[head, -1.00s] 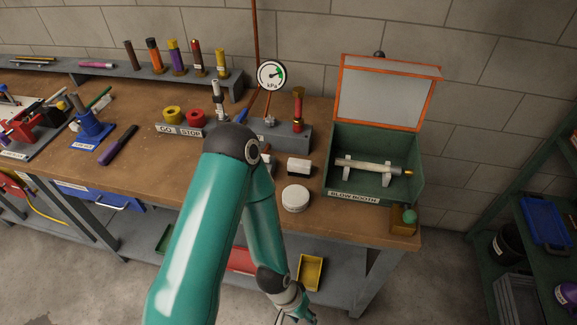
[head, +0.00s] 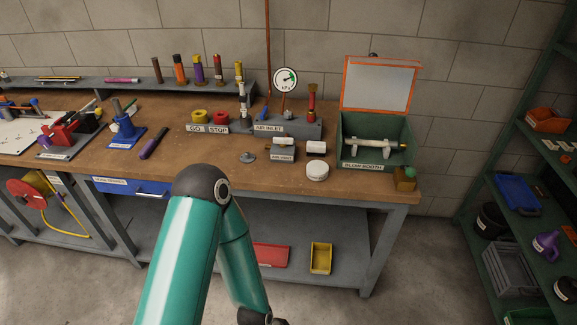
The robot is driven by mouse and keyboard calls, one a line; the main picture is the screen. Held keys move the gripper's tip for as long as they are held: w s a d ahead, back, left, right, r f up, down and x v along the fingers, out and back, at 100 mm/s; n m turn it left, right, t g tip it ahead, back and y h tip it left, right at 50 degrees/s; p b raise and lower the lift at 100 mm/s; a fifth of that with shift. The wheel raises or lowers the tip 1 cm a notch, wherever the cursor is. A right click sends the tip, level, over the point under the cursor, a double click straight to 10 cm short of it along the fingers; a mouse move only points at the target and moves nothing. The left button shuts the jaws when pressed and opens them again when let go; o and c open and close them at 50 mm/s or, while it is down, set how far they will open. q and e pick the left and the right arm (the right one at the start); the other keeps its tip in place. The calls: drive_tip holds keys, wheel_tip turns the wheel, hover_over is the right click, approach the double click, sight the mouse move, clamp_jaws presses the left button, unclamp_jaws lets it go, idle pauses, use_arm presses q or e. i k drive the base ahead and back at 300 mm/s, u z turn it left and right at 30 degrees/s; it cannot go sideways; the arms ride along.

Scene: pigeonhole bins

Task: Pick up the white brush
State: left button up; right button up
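I cannot make out a clear white brush in the head view. A small white cylinder (head: 316,147) lies on the workbench (head: 215,172), behind a round white tin (head: 317,170). A pale rod (head: 372,143) rests on supports inside the open green blow booth (head: 376,166). One teal arm of mine rises from the bottom, bends, and runs down out of the frame at the bottom. Its wrist is at the edge and its gripper is out of view. My other gripper is also out of view.
A grey rail (head: 205,86) with several coloured handles stands along the back. A blue stand (head: 125,135) and red vise (head: 72,130) are at left. A yellow bin (head: 321,258) sits on the lower shelf. Green shelving (head: 477,195) stands at right beyond open floor.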

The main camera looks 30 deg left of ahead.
sight(314, 148)
drive_tip(key=u, duration=0.15)
drive_tip(key=k, duration=0.35)
drive_tip(key=u, duration=1.05)
drive_tip(key=i, duration=1)
drive_tip(key=u, duration=0.05)
